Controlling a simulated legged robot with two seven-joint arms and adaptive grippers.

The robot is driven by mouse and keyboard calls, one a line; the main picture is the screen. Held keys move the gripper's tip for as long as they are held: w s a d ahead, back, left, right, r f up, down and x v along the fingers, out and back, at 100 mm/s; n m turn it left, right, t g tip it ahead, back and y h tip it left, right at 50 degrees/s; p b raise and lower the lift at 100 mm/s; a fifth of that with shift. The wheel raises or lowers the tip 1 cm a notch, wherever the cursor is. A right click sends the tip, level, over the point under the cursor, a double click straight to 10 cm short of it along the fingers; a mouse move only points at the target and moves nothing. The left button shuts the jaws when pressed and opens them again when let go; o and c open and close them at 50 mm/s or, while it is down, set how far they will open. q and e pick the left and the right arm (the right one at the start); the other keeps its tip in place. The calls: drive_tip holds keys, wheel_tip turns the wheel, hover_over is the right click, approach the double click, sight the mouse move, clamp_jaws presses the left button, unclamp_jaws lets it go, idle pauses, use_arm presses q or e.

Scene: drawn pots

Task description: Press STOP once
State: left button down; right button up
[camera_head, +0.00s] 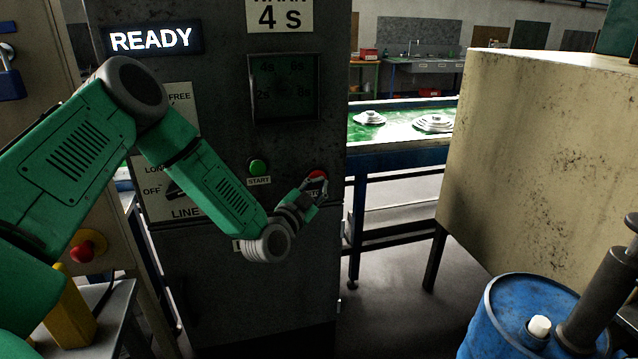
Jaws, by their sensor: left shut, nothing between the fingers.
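The red STOP button (317,174) sits on the dark cabinet front (215,75), near its right edge. My left gripper (321,184) is shut and empty, with its fingertips at the lower part of the button. I cannot tell whether they touch it. The label under the button is mostly hidden by the gripper. A green START button (258,167) is to the left, with its label below. A lit READY sign (150,39) shows at the top left of the cabinet. My right gripper is not in view.
A dark dial screen (285,87) is above the buttons. A red knob on a yellow base (83,252) is at the lower left. A blue drum (530,320) and a beige box (540,150) stand on the right. A green conveyor (395,122) runs behind.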

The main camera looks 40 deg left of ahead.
use_arm(q)
drive_tip(key=shift+w+a, duration=0.1)
idle(0.3)
drive_tip(key=shift+s+d, duration=0.7)
drive_tip(key=shift+d, duration=0.1)
drive_tip(key=shift+s+d+p, duration=0.4)
drive_tip(key=shift+s+d, duration=1.25)
drive_tip(key=shift+d, duration=0.3)
